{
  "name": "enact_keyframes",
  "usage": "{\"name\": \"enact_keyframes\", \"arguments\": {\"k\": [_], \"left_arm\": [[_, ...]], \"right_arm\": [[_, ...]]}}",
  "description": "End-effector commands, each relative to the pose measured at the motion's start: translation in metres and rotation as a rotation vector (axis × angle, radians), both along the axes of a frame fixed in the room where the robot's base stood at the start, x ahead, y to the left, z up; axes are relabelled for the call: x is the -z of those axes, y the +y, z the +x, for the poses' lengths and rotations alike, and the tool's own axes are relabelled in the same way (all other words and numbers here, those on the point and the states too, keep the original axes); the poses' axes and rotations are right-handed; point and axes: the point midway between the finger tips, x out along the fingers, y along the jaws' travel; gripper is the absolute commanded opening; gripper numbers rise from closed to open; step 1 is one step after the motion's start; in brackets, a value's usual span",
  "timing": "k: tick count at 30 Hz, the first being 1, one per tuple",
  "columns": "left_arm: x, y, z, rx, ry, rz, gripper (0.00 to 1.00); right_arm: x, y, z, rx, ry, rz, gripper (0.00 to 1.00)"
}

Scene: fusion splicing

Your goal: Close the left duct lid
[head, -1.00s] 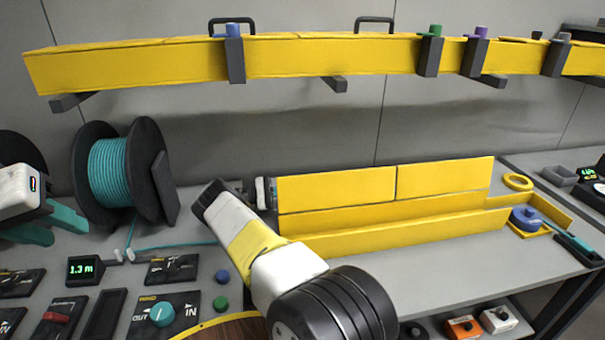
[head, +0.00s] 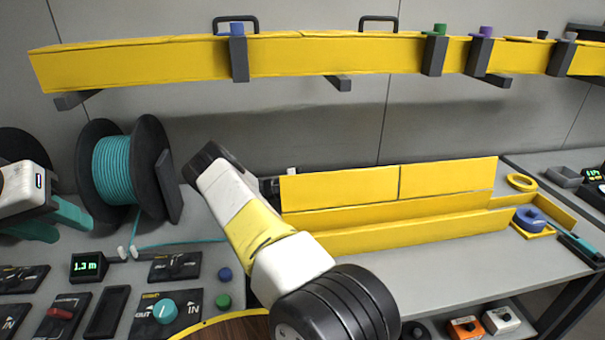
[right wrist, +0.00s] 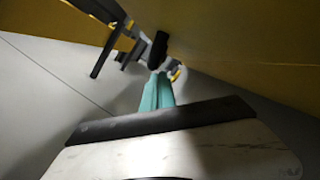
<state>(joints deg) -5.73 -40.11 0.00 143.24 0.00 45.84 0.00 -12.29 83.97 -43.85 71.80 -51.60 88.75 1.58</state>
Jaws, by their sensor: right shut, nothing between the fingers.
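The long yellow duct (head: 400,236) lies on the table. Two yellow panels stand upright along its back: the left lid (head: 340,188) and the right lid (head: 448,178), with a thin gap between. My right arm reaches across the middle; its wrist passes behind the left lid's left end, hiding the gripper in the head view. In the right wrist view my right gripper (right wrist: 158,92) has its teal fingers shut and empty, below a large yellow surface (right wrist: 240,45); contact is unclear. My left gripper (head: 50,218) is open and empty at the left edge.
A yellow overhead duct (head: 330,60) with handles and coloured-knob clamps runs along the wall. A teal cable spool (head: 110,170) stands left of my right arm. Control panels (head: 165,310) fill the front left. A yellow ring (head: 522,182) and blue roll (head: 530,217) lie right.

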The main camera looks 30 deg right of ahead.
Motion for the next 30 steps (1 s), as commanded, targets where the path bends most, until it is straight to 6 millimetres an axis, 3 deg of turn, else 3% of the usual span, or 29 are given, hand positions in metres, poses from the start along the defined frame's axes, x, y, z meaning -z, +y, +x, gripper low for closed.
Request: {"name": "enact_keyframes", "arguments": {"k": [17,30], "left_arm": [[0.0,0.0,0.0,0.0,0.0,0.0,0.36],[0.0,0.0,0.0,0.0,0.0,0.0,0.36]], "right_arm": [[-0.003,0.001,-0.002,0.0,-0.021,-0.006,0.0],[-0.023,0.006,-0.018,0.001,-0.284,-0.089,0.0]]}}
